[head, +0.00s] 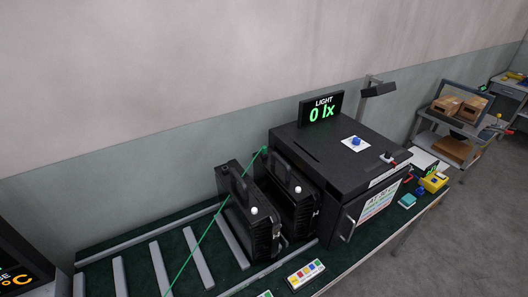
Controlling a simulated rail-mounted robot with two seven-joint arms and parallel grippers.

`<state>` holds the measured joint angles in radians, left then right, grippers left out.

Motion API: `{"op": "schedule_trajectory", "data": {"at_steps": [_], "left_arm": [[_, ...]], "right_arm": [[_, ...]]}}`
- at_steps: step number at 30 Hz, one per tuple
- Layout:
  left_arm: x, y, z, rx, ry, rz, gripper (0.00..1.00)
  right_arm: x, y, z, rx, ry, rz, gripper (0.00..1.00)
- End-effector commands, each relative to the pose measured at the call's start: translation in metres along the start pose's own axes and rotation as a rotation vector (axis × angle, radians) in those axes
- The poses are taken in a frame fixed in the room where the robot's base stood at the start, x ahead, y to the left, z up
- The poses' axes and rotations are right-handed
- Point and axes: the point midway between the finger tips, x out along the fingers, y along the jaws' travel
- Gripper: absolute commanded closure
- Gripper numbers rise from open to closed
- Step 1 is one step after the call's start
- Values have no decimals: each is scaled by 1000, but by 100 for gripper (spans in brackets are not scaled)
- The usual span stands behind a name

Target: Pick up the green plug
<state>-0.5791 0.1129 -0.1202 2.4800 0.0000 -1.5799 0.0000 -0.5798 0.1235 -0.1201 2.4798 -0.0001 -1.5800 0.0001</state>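I cannot clearly make out a green plug in the head view. A thin green cable (205,233) runs in a straight slanting line from the upper back of the black floodlight housings down to the bottom edge of the picture. Its lower end is out of view. Two black finned floodlight housings, one on the left (238,190) and one on the right (295,172), stand side by side on the green bench. Each has a white knob on it. Neither of my grippers is in view.
A black box (330,150) with a "LIGHT 0 lx" display (321,108) and a blue button (356,141) stands right of the housings. A coloured-button panel (305,273) lies in front. Grey rails (196,265) cross the bench at left. A cart (455,125) holds boxes at far right.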

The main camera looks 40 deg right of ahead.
Motion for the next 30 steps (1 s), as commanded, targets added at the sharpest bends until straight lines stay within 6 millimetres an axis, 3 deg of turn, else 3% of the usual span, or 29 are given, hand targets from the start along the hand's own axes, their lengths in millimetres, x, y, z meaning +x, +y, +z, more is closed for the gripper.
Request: {"op": "schedule_trajectory", "data": {"at_steps": [11,26,30], "left_arm": [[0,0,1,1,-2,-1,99],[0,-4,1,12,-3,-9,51],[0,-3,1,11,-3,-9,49]], "right_arm": [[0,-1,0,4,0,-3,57],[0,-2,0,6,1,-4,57],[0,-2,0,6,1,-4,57]]}}
